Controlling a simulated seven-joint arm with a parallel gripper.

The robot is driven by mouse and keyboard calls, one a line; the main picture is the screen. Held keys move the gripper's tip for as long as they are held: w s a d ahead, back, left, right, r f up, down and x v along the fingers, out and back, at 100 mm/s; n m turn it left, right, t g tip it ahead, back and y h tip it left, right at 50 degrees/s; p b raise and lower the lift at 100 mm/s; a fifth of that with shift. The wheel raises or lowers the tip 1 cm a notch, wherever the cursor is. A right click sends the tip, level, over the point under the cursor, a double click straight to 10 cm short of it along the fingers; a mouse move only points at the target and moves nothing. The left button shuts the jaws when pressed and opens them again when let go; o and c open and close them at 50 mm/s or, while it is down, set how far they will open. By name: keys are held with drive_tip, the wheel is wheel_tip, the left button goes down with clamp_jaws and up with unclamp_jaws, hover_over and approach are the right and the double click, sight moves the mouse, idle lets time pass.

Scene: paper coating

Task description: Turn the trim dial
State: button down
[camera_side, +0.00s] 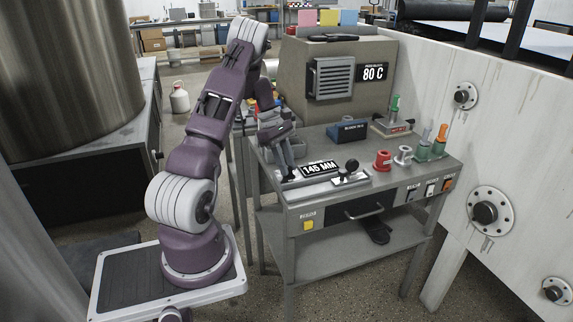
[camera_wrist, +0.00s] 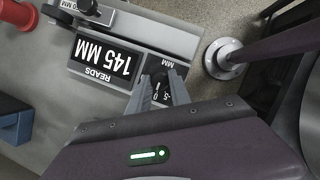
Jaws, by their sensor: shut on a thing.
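The trim dial (camera_wrist: 181,90) is a small black knob with white marks, set at the end of a grey metal gauge beside a black panel (camera_wrist: 104,59) reading 145 MM. In the wrist view my gripper (camera_wrist: 163,80) has its two grey fingers shut on the dial. Part of the dial is hidden by the fingers. In the side view my gripper (camera_side: 286,160) reaches down to the left end of the gauge, and the panel (camera_side: 320,169) shows just right of it. The dial is hard to make out there.
A black-knobbed slider (camera_side: 351,168) stands on the gauge's right part. Red (camera_side: 382,160) and grey (camera_side: 403,155) spools, a blue block (camera_side: 347,131) and green-based tools (camera_side: 424,149) stand farther right and back on the bench. A heater box (camera_side: 338,80) reading 80 C stands behind.

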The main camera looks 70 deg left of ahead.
drive_tip(key=m+g, duration=0.1)
drive_tip(key=m, duration=0.3)
drive_tip(key=shift+w+a+h, duration=0.1)
drive_tip(key=shift+h, duration=0.3)
drive_tip(key=shift+w+m+g, duration=0.1)
drive_tip(key=shift+m+g, duration=0.8)
drive_tip(key=shift+m, duration=1.1)
drive_tip(key=c, duration=1.2)
unclamp_jaws()
drive_tip(key=v, duration=0.6)
drive_tip(key=shift+a+r, duration=0.15)
drive_tip(key=shift+r, duration=0.35)
